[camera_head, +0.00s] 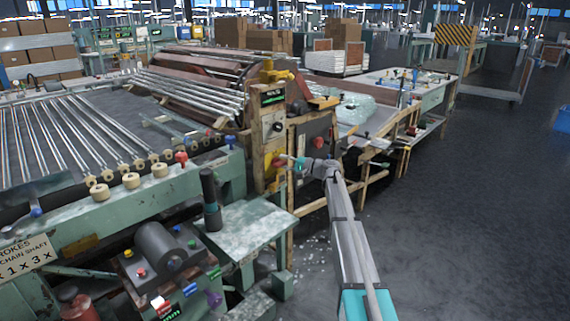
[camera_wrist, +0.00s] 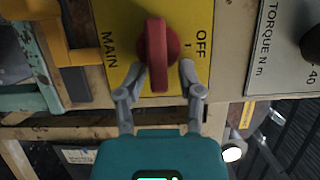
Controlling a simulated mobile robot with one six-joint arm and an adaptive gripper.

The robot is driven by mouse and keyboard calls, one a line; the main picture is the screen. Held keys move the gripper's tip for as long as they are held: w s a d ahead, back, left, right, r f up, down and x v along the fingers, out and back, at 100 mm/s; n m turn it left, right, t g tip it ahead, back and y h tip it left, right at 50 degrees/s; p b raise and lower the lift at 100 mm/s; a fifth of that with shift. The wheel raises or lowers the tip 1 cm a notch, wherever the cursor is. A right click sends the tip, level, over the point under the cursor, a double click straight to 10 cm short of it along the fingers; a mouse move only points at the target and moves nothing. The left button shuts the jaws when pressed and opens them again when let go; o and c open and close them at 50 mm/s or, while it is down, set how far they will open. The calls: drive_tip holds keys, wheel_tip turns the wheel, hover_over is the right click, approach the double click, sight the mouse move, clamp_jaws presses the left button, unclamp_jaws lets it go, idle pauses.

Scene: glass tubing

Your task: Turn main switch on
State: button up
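The main switch is a red rotary handle (camera_wrist: 155,42) on a yellow plate (camera_wrist: 185,14) in the wrist view, with MAIN lettered on its left and OFF on its right. The handle runs up and down in that picture. My gripper (camera_wrist: 163,70) has its two grey fingers spread on either side of the handle's lower end. The left fingertip is very near the handle; a small gap seems to show at the right one. I cannot tell whether either touches. In the head view my gripper (camera_head: 286,160) reaches the front of the machine's control post (camera_head: 267,150) and mostly hides the switch.
A dark torque knob (camera_wrist: 312,45) on a grey plate sits to the right in the wrist view. In the head view, a green-topped table (camera_head: 245,225) stands left of my arm, and a red button (camera_head: 318,142) is behind it. Open floor (camera_head: 470,215) lies to the right.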

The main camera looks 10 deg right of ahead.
drive_tip(key=shift+s+d, duration=0.15)
drive_tip(key=v, duration=1.1)
drive_tip(key=shift+d, duration=0.4)
drive_tip(key=shift+s, duration=0.1)
